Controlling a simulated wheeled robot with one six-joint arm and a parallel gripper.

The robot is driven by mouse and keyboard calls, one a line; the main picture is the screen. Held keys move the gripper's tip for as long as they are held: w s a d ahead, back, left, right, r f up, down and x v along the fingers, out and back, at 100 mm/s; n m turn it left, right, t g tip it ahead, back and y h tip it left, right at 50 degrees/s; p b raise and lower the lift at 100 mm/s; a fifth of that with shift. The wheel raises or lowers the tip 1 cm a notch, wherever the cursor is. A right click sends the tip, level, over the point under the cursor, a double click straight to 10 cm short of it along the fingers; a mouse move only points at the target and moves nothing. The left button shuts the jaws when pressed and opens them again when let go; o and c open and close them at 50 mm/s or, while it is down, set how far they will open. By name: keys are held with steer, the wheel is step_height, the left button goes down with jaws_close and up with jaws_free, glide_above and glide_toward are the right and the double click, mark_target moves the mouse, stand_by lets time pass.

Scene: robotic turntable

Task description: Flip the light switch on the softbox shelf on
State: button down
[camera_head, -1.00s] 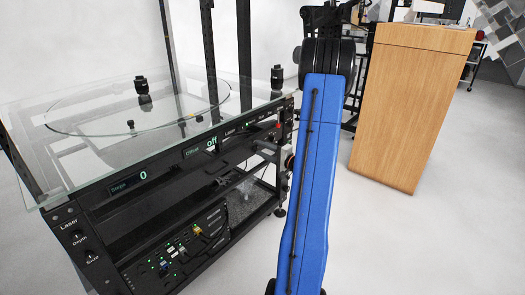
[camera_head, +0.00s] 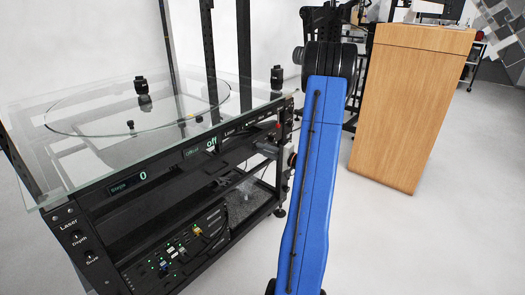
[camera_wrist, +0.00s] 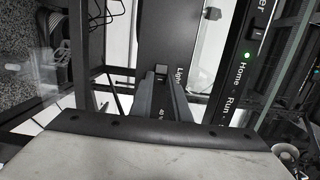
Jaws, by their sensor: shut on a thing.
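The light switch (camera_wrist: 161,69) is a small dark rocker in the wrist view, on a dark panel beside the partly hidden label "Light". My gripper (camera_wrist: 161,78) reaches up from the bottom of that view, with its narrow fingers close together at the switch. It is shut on the switch. The fingertips hide part of the switch, and I cannot tell which way it is set. In the head view my blue arm covers the gripper and the switch.
A panel marked "Home" and "Run" (camera_wrist: 239,88), with a green light, lies right of the gripper in the wrist view. In the head view the glass-topped turntable rig (camera_head: 150,125) stands left and a wooden cabinet (camera_head: 405,115) right. Floor is clear in front of the cabinet.

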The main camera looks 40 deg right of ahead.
steer(key=c, duration=1.7)
jaws_free()
steer(key=s+d, duration=0.1)
steer(key=s, duration=0.4)
steer(key=s+d, duration=0.1)
steer(key=s, duration=0.5)
steer(key=s+d, duration=0.1)
steer(key=s, duration=0.5)
steer(key=shift+s+d, duration=0.1)
